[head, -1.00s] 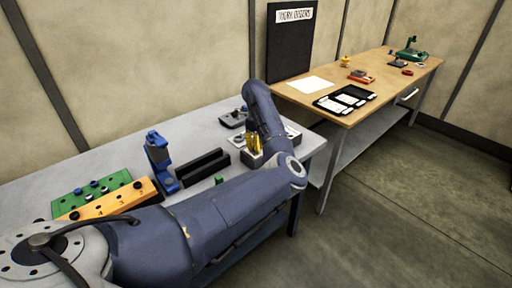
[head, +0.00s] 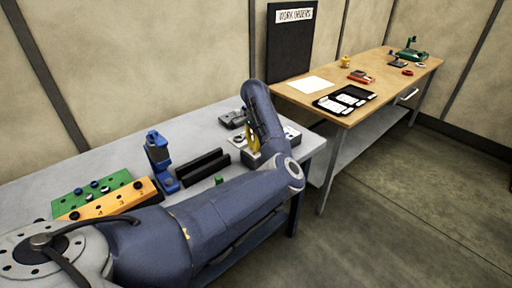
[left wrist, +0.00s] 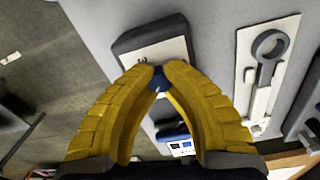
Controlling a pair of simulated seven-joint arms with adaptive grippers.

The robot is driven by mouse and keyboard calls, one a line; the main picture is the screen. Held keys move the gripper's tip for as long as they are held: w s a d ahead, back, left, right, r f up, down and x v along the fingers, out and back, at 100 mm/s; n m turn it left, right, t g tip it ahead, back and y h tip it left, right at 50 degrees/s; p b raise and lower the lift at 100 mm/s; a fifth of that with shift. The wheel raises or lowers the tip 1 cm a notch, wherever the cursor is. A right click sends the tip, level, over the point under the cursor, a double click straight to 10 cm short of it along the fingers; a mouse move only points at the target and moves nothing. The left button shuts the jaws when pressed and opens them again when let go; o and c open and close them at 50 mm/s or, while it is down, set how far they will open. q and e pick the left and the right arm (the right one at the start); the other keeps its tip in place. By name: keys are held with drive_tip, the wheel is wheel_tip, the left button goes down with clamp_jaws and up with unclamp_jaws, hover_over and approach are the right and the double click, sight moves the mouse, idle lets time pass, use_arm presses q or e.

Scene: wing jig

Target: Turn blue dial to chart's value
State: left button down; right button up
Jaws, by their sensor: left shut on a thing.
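The blue dial (left wrist: 158,80) shows between the yellow fingertips in the left wrist view, in front of a dark grey box with a pale face (left wrist: 158,52). My left gripper (left wrist: 160,72) is shut on the dial, and its fingers hide most of it. In the head view the left gripper (head: 254,143) is over the grey box (head: 250,160) near the right end of the grey bench, partly hidden by my arm. The dial's markings and pointer cannot be read. No chart value is legible. My right gripper is not in view.
A ring-ended tool on a white plate (left wrist: 244,70) lies beside the box. Black blocks (head: 203,167), a blue stand (head: 160,160), a green board (head: 85,197) and an orange numbered block (head: 108,203) are on the bench. The wooden table (head: 374,104) holds a white sheet (head: 310,84) and a black tray (head: 369,95).

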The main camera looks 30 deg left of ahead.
use_arm(q)
drive_tip(key=shift+w+n, duration=0.1)
drive_tip(key=shift+n, duration=0.7)
drive_tip(key=c, duration=1.2)
unclamp_jaws()
drive_tip(key=shift+r, duration=0.2)
wheel_tip(320, 180, up, 12)
drive_tip(key=shift+f, duration=0.2)
drive_tip(key=shift+a, duration=0.1)
